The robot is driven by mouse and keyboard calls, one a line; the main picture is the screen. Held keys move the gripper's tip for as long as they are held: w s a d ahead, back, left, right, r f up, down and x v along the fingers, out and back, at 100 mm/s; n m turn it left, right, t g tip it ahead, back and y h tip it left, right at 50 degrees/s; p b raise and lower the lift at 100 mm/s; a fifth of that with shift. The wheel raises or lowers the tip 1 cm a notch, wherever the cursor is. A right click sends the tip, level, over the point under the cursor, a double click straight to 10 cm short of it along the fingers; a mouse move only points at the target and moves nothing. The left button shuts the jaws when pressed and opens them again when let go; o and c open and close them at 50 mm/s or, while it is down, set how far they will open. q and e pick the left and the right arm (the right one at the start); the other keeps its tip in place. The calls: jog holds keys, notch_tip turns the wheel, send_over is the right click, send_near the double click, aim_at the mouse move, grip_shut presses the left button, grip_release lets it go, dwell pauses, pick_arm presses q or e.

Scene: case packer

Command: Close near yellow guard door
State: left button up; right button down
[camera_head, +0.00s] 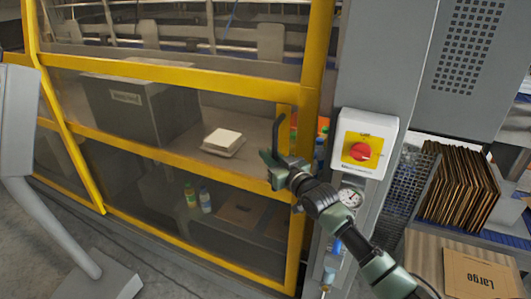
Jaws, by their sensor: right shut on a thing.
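The yellow guard door (175,76) fills the left and middle of the head view, with yellow bars around clear panels. Its dark upright handle (279,130) is near the door's right edge. My right gripper (272,163) is at the lower part of this handle and is shut on it. The arm comes in from the lower right and hides part of the door's right edge. The door's right side is close to the yellow post (318,50); I cannot tell whether a gap is left. My left gripper is not in view.
A rack of brown cardboard sheets (457,187) and a carton labelled Largo (482,275) are at the right. Behind the panels are a grey box (125,110), a white block (222,139) and bottles (191,195).

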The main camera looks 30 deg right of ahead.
jog(key=shift+s+d+r, duration=0.3)
jog(key=shift+s+d, duration=0.05)
jog(key=shift+d, duration=0.05)
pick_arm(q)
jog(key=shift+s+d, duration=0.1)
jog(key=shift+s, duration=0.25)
pick_arm(e)
jog(key=c, duration=1.6)
grip_release()
jog(key=shift+c, duration=0.2)
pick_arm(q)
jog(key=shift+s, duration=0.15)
pick_arm(e)
jog(key=shift+f, duration=0.15)
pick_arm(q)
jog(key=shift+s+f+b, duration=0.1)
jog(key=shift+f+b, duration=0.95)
pick_arm(e)
jog(key=s, duration=0.7)
jog(key=shift+s+d, duration=0.35)
jog(key=shift+s, duration=0.05)
jog(key=shift+c, duration=0.4)
